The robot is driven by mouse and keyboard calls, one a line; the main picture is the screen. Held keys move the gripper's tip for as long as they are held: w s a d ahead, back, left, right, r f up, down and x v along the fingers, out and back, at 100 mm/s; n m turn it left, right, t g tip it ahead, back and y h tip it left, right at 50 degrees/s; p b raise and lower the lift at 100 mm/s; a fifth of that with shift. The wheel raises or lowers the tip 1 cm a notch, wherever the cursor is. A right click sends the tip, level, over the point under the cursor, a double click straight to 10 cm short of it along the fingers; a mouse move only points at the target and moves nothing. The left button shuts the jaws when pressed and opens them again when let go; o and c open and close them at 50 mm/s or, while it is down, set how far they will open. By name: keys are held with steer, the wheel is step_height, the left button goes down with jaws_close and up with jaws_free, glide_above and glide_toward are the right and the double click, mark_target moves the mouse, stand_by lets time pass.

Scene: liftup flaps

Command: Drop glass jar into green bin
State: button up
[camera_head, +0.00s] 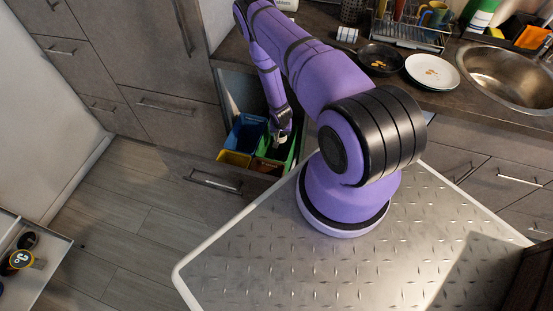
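The green bin (291,153) stands at the right in a pulled-out drawer below the counter, partly hidden by my arm. My gripper (281,134) points down at the end of my purple arm, over the green bin's area. A small pale shape shows at the fingertips; it may be the glass jar, but it is too small to tell. I cannot make out whether the fingers are open or shut.
A blue bin (246,132), a yellow bin (234,158) and a brown bin (267,166) share the drawer (214,182). The counter above holds a black pan (381,57), a white plate (432,71), a dish rack and a sink (506,75).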

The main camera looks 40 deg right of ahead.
steer(key=shift+f, duration=0.45)
steer(key=o, duration=1.1)
steer(key=shift+r, duration=0.1)
steer(key=v, duration=1)
steer(key=shift+a+r, duration=0.1)
steer(key=shift+r, duration=0.2)
